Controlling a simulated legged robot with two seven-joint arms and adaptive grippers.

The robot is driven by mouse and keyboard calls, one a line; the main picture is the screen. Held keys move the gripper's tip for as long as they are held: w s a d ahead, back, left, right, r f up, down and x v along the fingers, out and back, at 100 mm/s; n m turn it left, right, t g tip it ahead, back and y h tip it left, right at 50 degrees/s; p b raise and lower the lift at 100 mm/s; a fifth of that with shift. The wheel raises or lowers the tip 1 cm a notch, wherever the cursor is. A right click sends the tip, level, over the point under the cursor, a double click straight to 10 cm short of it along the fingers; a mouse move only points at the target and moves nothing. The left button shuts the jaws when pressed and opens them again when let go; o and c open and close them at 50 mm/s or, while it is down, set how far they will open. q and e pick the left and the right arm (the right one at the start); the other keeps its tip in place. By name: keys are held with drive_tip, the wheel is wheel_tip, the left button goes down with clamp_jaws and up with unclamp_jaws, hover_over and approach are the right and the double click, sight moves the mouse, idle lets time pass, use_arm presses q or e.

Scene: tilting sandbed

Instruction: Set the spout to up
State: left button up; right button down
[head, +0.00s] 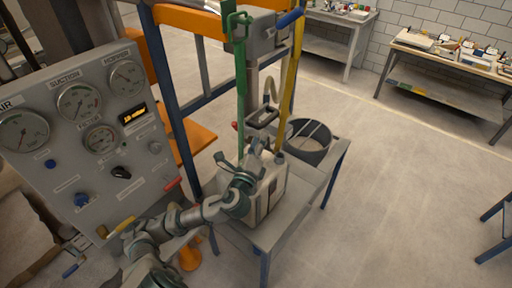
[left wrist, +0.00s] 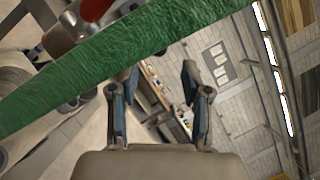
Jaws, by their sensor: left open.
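My left gripper (head: 256,152) reaches in over a beige box-like container (head: 272,190) on a small grey table. In the left wrist view its two blue-padded fingers (left wrist: 162,95) stand apart with nothing between them. A green strap or bar (head: 241,85) hangs down close beside the gripper; a green band (left wrist: 110,55) also crosses the left wrist view, above the fingers. A grey bent pipe (head: 270,90), possibly the spout, shows behind the green bar. I cannot tell for sure which part is the spout or how it is set. My right gripper is not in view.
A grey bucket (head: 310,140) stands beside the container. A panel with gauges (head: 80,125) stands at left. A blue and orange frame (head: 172,90) rises behind, with a yellow strap (head: 290,85). Open floor (head: 400,190) lies to the right, with workbenches (head: 450,62) at the back.

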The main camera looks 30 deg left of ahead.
use_arm(q)
drive_tip(key=v, duration=0.3)
drive_tip(key=shift+s+a+f, duration=0.1)
drive_tip(key=shift+s+a, duration=0.1)
drive_tip(key=shift+s, duration=0.05)
drive_tip(key=shift+d+f, duration=0.1)
